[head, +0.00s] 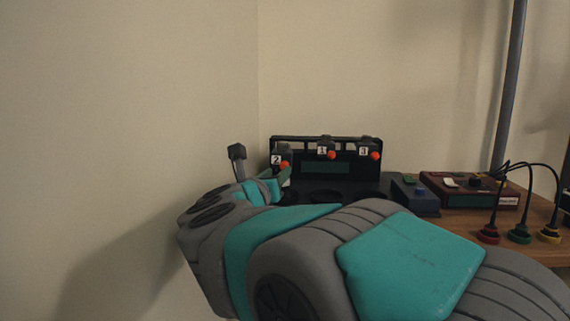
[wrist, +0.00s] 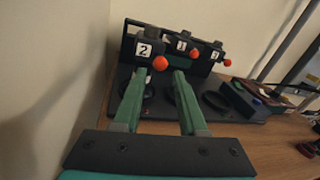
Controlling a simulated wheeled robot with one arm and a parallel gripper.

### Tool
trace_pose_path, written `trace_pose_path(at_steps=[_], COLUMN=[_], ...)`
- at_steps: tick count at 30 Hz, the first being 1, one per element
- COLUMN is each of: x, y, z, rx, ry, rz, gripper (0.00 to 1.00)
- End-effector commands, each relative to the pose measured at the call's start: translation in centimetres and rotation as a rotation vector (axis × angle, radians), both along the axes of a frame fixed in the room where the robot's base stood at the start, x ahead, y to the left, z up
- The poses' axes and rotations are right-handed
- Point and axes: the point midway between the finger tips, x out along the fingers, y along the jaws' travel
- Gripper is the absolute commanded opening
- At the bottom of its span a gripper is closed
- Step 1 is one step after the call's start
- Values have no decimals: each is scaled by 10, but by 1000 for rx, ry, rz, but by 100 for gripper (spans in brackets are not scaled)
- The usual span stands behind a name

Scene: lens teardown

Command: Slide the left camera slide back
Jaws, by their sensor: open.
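The left camera slide (head: 282,156) is a dark block with a white "2" label and an orange knob, on a black rack. It sits lower in the head view than the other two blocks. In the wrist view, the left camera slide (wrist: 143,49) looks larger and nearer than the others, and its orange knob (wrist: 160,63) shows just beyond the fingertips. My gripper (wrist: 161,73) is open, with its green fingers on either side below the knob; I cannot tell whether they touch it. In the head view, my arm partly hides my gripper (head: 281,178).
The slides marked "1" (head: 325,149) and "3" (head: 368,149) stand to the right on the rack (head: 326,181). Control boxes (head: 415,196) and (head: 470,189) and plugs with black cables (head: 519,234) stand on the wooden table (head: 452,216). A wall is close on the left.

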Motion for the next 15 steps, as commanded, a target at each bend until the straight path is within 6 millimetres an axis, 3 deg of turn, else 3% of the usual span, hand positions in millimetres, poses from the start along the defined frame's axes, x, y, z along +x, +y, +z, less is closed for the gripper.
trace_pose_path(at_steps=[9,15], x=[45,63], y=[-12,-15], z=[1,-1], rx=[-1,-2], ry=[-1,3], rz=[-4,1], gripper=[41,41])
